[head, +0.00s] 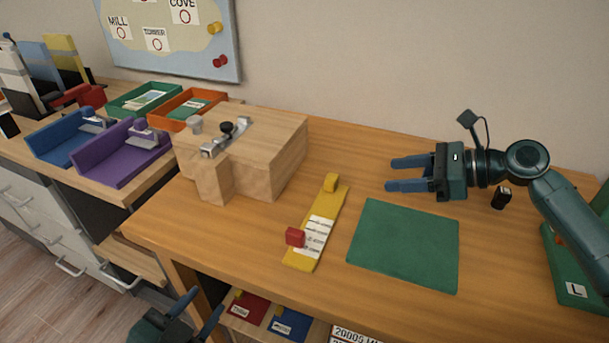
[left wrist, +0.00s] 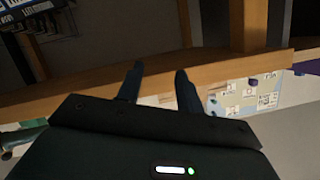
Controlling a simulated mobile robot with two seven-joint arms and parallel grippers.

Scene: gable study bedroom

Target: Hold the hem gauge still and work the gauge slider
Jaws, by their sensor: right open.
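The hem gauge (head: 295,258) is a flat yellow strip lying on the wooden desk, with a white marked scale on its nearer half and a raised yellow block (head: 331,183) at its far end. A red block, which looks like the gauge slider (head: 295,237), sits at the left edge beside the scale. My right gripper (head: 390,174) is open and empty above the desk, right of the gauge and apart from it. My left gripper (head: 199,308) is low in front of the desk edge, fingers apart and empty; its fingers also show in the left wrist view (left wrist: 160,72).
A green mat (head: 405,245) lies right of the gauge. A wooden block with a metal latch (head: 245,150) stands to its left. A small black object (head: 501,198) stands at the right. A shelf with booklets (head: 249,310) is below the desktop.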

